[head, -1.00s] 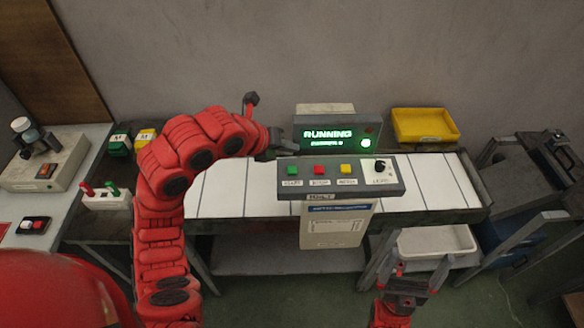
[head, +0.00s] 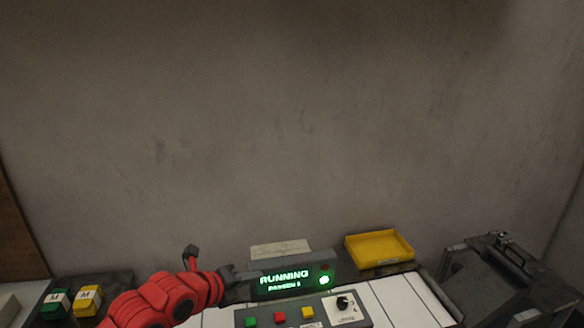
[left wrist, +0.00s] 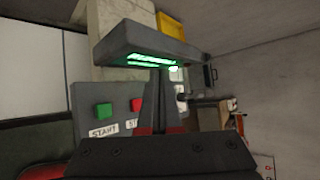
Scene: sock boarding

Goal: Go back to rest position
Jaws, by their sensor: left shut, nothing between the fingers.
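My left gripper (head: 236,284) is at the left end of the display box, close to its screen; I cannot tell whether it touches. Its fingers are shut and empty, and they also show in the left wrist view (left wrist: 160,92). The display (head: 285,280) glows green with the word RUNNING and a lit green lamp. Below it is the control panel (head: 300,316) with green, red and yellow buttons and a black knob. The green button shows in the left wrist view (left wrist: 103,110), left of the fingers. My right gripper is out of view.
A yellow tray (head: 379,248) stands behind and right of the display. A dark metal frame (head: 497,275) is at the right. Green and yellow boxes marked M (head: 88,300) are at the lower left. The wall fills the upper view, with open space above the table.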

